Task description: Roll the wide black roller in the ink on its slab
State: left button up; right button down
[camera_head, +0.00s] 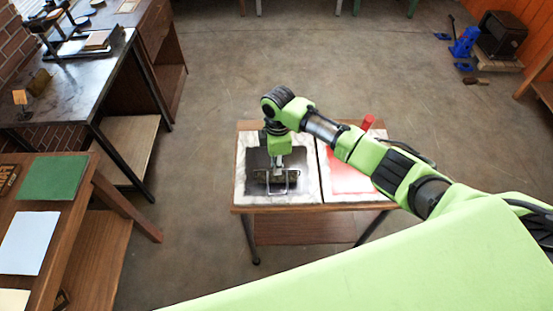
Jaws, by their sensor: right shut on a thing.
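The wide black roller (278,191) is on the left slab on the small table. Its metal frame shows, and its handle is mostly hidden under my right gripper. My right gripper (279,165) points down from above and is shut on the roller. The left slab (308,186) is pale marble with a dark patch of black ink (257,160) on it. The roller is over the near part of the ink; whether it touches the slab is hard to tell. My left gripper is out of view.
The right slab with red ink (345,180) lies beside the left one, with a red handle (368,122) at its far edge. My right arm crosses over it. A wooden bench (75,235) with coloured sheets stands at left, a dark-topped table (70,85) behind it.

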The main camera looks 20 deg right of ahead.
jog(key=shift+s+a, duration=0.25)
jog(key=shift+s, duration=0.65)
jog(key=shift+s+a, duration=0.25)
jog(key=shift+s, duration=0.6)
jog(key=shift+r, duration=2.55)
